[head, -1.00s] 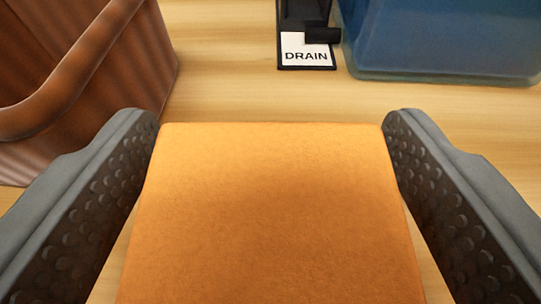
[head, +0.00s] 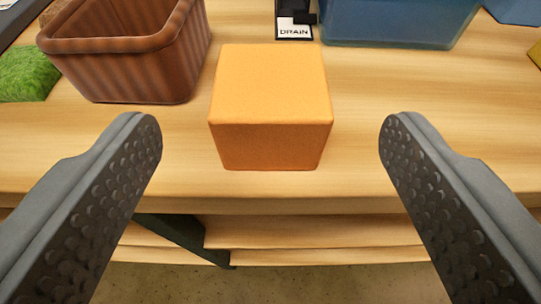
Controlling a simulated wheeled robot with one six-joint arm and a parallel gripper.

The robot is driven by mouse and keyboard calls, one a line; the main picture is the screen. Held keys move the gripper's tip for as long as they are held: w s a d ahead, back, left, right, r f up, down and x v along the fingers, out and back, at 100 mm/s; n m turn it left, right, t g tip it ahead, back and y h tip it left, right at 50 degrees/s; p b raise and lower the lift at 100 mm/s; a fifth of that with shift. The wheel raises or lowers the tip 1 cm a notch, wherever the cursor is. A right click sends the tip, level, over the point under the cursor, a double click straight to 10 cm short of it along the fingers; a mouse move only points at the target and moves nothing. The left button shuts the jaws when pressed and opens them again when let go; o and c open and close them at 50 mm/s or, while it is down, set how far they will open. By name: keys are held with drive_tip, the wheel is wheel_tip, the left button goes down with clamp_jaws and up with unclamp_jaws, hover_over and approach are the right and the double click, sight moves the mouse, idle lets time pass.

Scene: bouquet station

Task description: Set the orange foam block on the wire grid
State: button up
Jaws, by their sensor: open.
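The orange foam block (head: 270,105) sits on the wooden table near its front edge, in the upper middle of the head view. My gripper (head: 270,140) is open and empty. Its two dark fingers stand wide apart, to the left and right of the block and nearer to me, and touch nothing. A small stand with a white card reading DRAIN (head: 294,30) is behind the block. I see no wire grid that I can make out.
A brown ribbed basket (head: 140,65) stands left of the block, with a green mossy thing (head: 28,75) beyond it. A blue translucent container (head: 395,22) stands at the back right. The wooden table (head: 440,110) is clear right of the block.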

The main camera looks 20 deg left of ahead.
drive_tip(key=shift+v, duration=1.45)
drive_tip(key=shift+s+d, duration=0.1)
